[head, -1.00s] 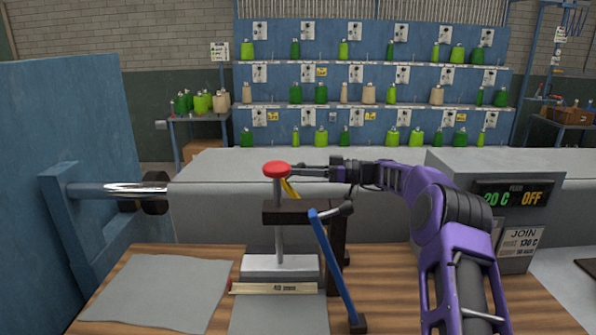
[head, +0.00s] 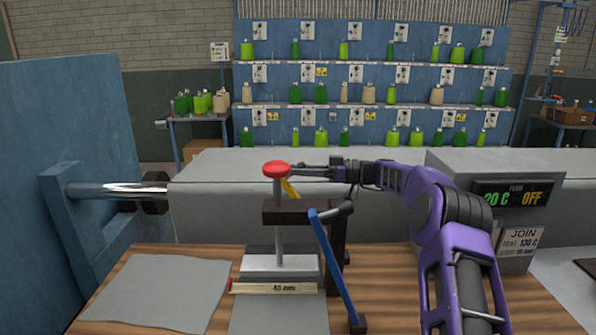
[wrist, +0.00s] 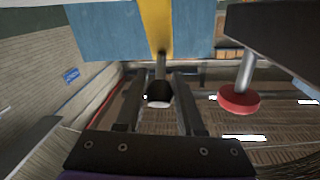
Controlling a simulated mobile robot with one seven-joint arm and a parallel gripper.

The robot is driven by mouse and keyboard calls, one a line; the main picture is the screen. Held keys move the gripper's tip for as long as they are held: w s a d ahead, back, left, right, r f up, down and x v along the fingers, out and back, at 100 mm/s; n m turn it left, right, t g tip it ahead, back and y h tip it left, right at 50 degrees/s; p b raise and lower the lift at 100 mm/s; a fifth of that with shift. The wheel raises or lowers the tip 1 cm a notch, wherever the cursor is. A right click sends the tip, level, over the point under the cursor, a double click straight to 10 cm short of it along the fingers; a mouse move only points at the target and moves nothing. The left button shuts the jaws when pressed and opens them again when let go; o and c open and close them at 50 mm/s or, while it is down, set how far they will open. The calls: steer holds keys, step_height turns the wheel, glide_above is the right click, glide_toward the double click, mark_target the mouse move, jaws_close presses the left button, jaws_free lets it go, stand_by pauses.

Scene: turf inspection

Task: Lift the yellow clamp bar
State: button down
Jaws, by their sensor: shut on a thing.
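The yellow clamp bar (head: 290,188) shows as a short slanted piece behind the red knob (head: 276,169) of the press stand, above its dark crosspiece (head: 290,212). In the wrist view the yellow bar (wrist: 156,25) comes in from the top and ends in a metal rod with a black, pale-tipped end (wrist: 158,92). My gripper (wrist: 158,88) has its two fingers on either side of that end and is shut on it. In the head view my gripper (head: 302,172) reaches in from the right, level with the red knob; its fingertips are partly hidden.
The red knob (wrist: 238,100) is close to the right of my fingers in the wrist view. A blue lever (head: 333,265) leans in front of the stand. A grey sheet (head: 158,290) lies on the wooden bench at left. A control box (head: 500,190) stands at right.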

steer(key=shift+d+b, duration=0.35)
steer(key=d+r+y+b, duration=0.2)
steer(key=d+b, duration=0.1)
steer(key=d, duration=0.4)
steer(key=shift+r+y, duration=0.25)
steer(key=shift+y, duration=0.15)
steer(key=shift+d+m, duration=0.15)
steer(key=shift+m, duration=0.15)
steer(key=c, duration=0.5)
jaws_free()
steer(key=shift+d+t, duration=0.15)
steer(key=shift+t, duration=0.25)
step_height(320, 180, up, 10)
steer(key=shift+r, duration=0.1)
